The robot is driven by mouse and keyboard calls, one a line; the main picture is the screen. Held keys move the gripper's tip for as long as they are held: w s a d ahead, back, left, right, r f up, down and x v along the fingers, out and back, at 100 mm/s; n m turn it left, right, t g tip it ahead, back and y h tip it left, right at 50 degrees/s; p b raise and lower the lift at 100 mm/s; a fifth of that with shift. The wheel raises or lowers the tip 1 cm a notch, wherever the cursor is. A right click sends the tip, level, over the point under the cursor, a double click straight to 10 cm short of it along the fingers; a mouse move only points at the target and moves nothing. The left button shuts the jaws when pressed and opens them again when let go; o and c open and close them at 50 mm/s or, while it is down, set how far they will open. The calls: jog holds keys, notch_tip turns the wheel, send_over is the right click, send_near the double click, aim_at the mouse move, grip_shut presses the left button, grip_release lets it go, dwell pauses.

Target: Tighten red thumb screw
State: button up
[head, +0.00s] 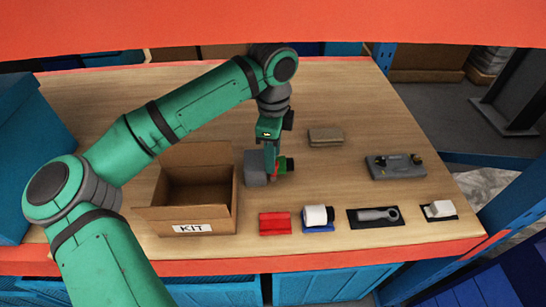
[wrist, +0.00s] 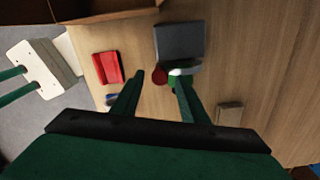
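A red round knob (wrist: 159,76), which looks like the red thumb screw, sits at the near edge of a grey block (wrist: 180,42) in the wrist view. In the head view the grey block (head: 255,168) stands on the table right of the box, and only a little red (head: 276,171) shows beside it. A green and white part (wrist: 176,76) is right of the red knob, partly behind a finger. My gripper (wrist: 157,80) is open, its fingers apart on either side of the knob in the picture; contact cannot be told. In the head view my gripper (head: 271,158) points down beside the block.
An open cardboard KIT box (head: 220,215) stands left of the block. A brown pad (head: 325,136) and grey device (head: 394,167) lie right.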

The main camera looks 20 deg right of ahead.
jog(key=shift+f, duration=0.65)
grip_shut()
